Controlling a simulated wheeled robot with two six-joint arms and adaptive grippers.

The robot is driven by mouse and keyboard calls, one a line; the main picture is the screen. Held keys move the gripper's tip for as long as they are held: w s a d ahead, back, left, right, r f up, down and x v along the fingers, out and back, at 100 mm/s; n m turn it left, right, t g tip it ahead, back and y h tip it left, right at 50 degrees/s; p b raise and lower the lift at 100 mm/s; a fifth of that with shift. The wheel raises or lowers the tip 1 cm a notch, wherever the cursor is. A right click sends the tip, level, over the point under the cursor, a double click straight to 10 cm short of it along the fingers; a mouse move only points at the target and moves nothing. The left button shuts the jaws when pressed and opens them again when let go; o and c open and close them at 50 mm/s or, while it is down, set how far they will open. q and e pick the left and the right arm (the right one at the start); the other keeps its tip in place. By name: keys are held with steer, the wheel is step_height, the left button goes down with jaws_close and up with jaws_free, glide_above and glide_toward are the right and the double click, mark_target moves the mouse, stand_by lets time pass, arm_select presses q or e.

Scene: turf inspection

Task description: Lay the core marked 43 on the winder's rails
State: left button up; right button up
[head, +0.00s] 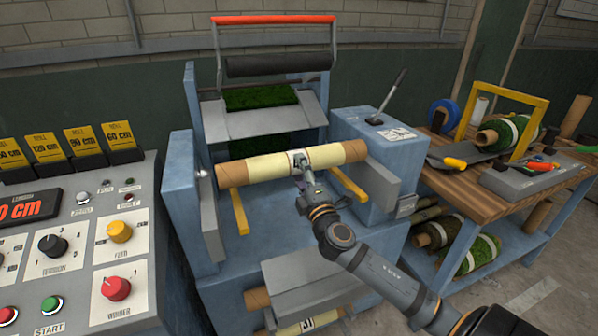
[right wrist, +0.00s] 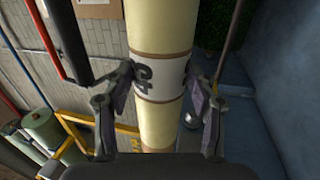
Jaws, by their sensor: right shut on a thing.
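A long cardboard core with a pale yellow middle (head: 250,168) lies crosswise over the winder (head: 170,185), between its grey side plates. My right gripper (head: 302,168) is shut around its middle, at the white label. In the right wrist view the core (right wrist: 155,35) runs between both fingers (right wrist: 172,85); its label shows a 4, the other digit is partly covered. The winder's two yellow rails, left (head: 240,212) and right (head: 348,185), slope forward below the core. I cannot tell whether the core touches them. My left gripper is out of view.
Another core, with a label that looks like 31 (head: 308,322), sits in the lower front of the winder. A control panel (head: 85,240) stands at left. A wooden bench (head: 480,195) with turf rolls and tools stands at right. A red-handled roller frame (head: 275,20) rises behind.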

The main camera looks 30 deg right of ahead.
steer(key=shift+s+a+r, duration=0.1)
steer(key=shift+s+r, duration=0.1)
steer(key=shift+s, duration=0.05)
steer(key=shift+w+f, duration=0.1)
steer(key=shift+f, duration=0.25)
step_height(320, 180, down, 6)
steer(key=b, duration=0.5)
steer(key=shift+b, duration=0.4)
steer(key=shift+r, duration=0.1)
steer(key=o, duration=1.6)
steer(key=shift+o, duration=0.2)
